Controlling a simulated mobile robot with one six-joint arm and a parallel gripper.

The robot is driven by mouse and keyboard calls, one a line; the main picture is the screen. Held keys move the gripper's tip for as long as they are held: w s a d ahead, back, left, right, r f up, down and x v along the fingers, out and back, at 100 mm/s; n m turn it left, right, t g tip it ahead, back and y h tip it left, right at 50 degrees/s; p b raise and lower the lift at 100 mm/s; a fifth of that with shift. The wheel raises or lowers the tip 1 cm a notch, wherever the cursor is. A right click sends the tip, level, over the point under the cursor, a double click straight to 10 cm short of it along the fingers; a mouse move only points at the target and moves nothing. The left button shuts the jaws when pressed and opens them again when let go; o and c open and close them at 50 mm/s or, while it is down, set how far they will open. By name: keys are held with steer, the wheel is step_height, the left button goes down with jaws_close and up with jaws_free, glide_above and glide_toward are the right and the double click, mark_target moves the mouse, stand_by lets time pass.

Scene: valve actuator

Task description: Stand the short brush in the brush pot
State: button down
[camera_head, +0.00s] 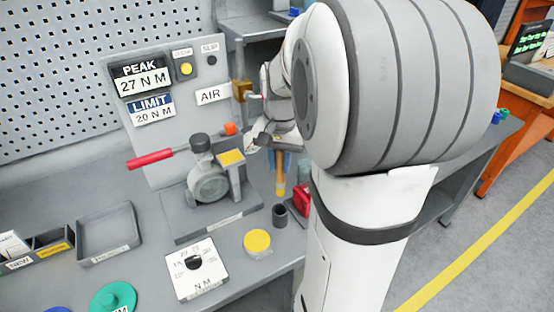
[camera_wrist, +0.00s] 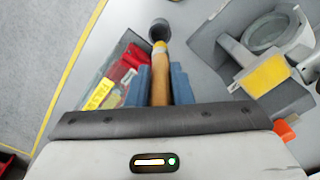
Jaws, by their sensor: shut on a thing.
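The short brush (camera_head: 280,176) has a wooden, tan handle and hangs roughly upright below my gripper (camera_head: 285,150) in the head view. In the wrist view, the brush (camera_wrist: 160,82) lies between the blue fingers of my gripper (camera_wrist: 162,72), which is shut on it. The brush pot (camera_head: 279,215) is a small dark cylinder standing on the bench. In the head view, the brush's lower end shows just above the pot, with a small gap. In the wrist view, the brush's far end overlaps the pot (camera_wrist: 159,29). The bristles are not clearly visible.
A tray with a red item (camera_head: 301,198) stands close beside the pot; the red item also shows in the wrist view (camera_wrist: 118,78). The grey valve fixture (camera_head: 208,185) is on the pot's other side. A yellow disc (camera_head: 257,241) lies in front.

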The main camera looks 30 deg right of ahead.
mark_target(280, 183)
steer(key=shift+f+b, duration=3.5)
steer(key=shift+f, duration=1.4)
steer(key=c, duration=1.2)
jaws_free()
step_height(280, 183, up, 8)
steer(key=shift+f, duration=0.1)
